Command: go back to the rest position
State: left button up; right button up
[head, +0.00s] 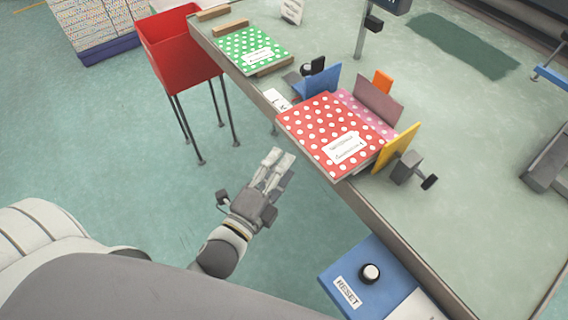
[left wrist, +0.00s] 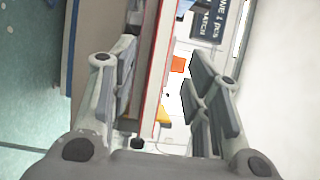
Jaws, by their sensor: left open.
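My left gripper (head: 277,170) is open and empty in the head view. It hangs beside the table's near edge, over the floor, apart from the red polka-dot booklet (head: 325,125). In the left wrist view its two fingers (left wrist: 165,95) stand apart. A red-edged board or booklet edge shows beyond the gap between them, and I cannot tell how far off it is. My right gripper is in neither view.
The red booklet lies between blue (head: 319,82) and yellow (head: 397,148) plates on the table (head: 450,120). A green booklet (head: 252,50) lies further back. A red bin (head: 180,50) stands on thin legs. A blue RESET box (head: 345,270) is at the near edge.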

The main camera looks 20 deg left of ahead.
pick_arm(q)
jog(key=shift+s+a, duration=0.15)
jog(key=shift+s, duration=0.05)
dwell(0.5)
jog(key=s+f+n+g, duration=0.2)
jog(key=f+n+g, duration=0.1)
jog(key=f, duration=0.8)
jog(key=s+f+n+g+y, duration=0.1)
jog(key=s+f+n+g, duration=0.15)
jog(key=f, duration=0.95)
jog(key=s+f+n+g, duration=0.3)
jog(key=f, duration=0.8)
jog(key=s+a+f+n+g+y, duration=0.1)
jog(key=s+a+f+n+g, duration=0.3)
jog(key=s+f, duration=0.6)
jog(key=s+a+f+n+g+b, duration=0.1)
jog(key=s+a+f+n+g, duration=0.2)
jog(key=s+f, duration=0.7)
jog(key=s+n+g, duration=0.1)
jog(key=s+n, duration=0.1)
jog(key=s, duration=0.3)
jog(key=shift+s+a+f+y, duration=0.25)
jog(key=shift+a+f+y, duration=0.05)
jog(key=shift+a+y, duration=0.1)
jog(key=shift+g, duration=0.25)
jog(key=shift+c, duration=0.4)
